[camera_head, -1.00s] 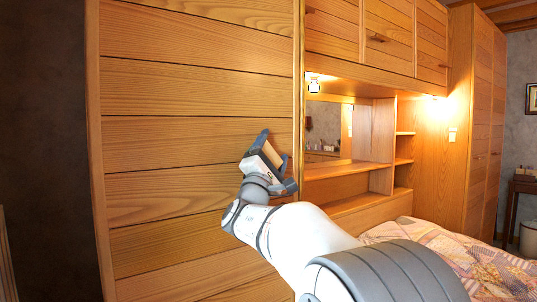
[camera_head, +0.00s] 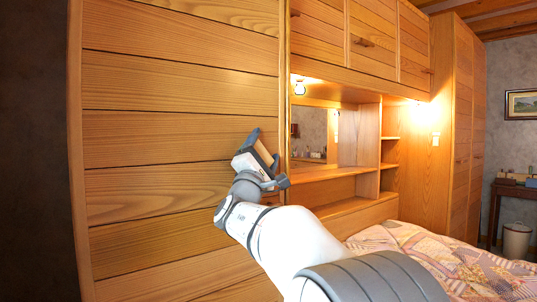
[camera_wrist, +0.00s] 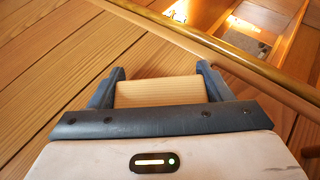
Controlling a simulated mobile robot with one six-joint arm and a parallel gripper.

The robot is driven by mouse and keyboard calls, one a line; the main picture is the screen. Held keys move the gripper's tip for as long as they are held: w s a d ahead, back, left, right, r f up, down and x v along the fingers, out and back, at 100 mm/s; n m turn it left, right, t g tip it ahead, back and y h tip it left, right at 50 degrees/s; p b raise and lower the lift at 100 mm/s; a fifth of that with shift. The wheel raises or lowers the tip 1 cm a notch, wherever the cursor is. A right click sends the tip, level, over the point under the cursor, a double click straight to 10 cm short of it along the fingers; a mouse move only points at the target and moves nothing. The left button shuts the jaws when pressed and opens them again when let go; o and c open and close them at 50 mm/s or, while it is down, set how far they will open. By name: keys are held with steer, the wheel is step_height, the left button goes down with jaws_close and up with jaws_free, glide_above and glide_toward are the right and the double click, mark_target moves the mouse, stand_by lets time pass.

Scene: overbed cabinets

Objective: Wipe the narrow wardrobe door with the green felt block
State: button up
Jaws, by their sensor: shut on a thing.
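The block (camera_wrist: 160,92) shows as a pale wooden piece between the two dark fingers of my gripper (camera_wrist: 158,84) in the wrist view. No green felt is visible; its far side is hidden. In the head view my gripper (camera_head: 263,155) is shut on the block, tilted, in front of the right part of the plank-faced wardrobe door (camera_head: 170,138) at left. The door also fills the left of the wrist view (camera_wrist: 45,60). I cannot tell whether the block touches the door.
A vertical wooden edge strip (camera_head: 284,90) borders the door, close to my gripper. To its right are a lit niche with shelves (camera_head: 335,172), overhead cabinets (camera_head: 375,45) and a bed with a patchwork cover (camera_head: 430,255). Another tall wardrobe (camera_head: 462,130) stands farther right.

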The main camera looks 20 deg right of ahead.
mark_target(232, 151)
steer(key=shift+s+a+b, duration=0.5)
steer(key=shift+a, duration=1)
steer(key=shift+s+a+b, duration=0.45)
steer(key=shift+s+a, duration=0.05)
steer(key=shift+a, duration=1.05)
steer(key=shift+s+a+b, duration=0.5)
steer(key=shift+a, duration=1)
steer(key=shift+s, duration=0.1)
steer(key=shift+s+d+b, duration=0.35)
steer(key=shift+s+b, duration=0.25)
steer(key=shift+s, duration=0.3)
steer(key=shift+s+d+b, duration=0.3)
steer(key=shift+s+b, duration=0.25)
steer(key=shift+s, duration=0.4)
steer(key=shift+s+d+b, duration=0.35)
steer(key=shift+s+b, duration=0.25)
steer(key=shift+s, duration=0.3)
steer(key=s, duration=0.1)
steer(key=s+d+b, duration=0.1)
steer(key=s, duration=0.1)
steer(key=shift+b, duration=0.3)
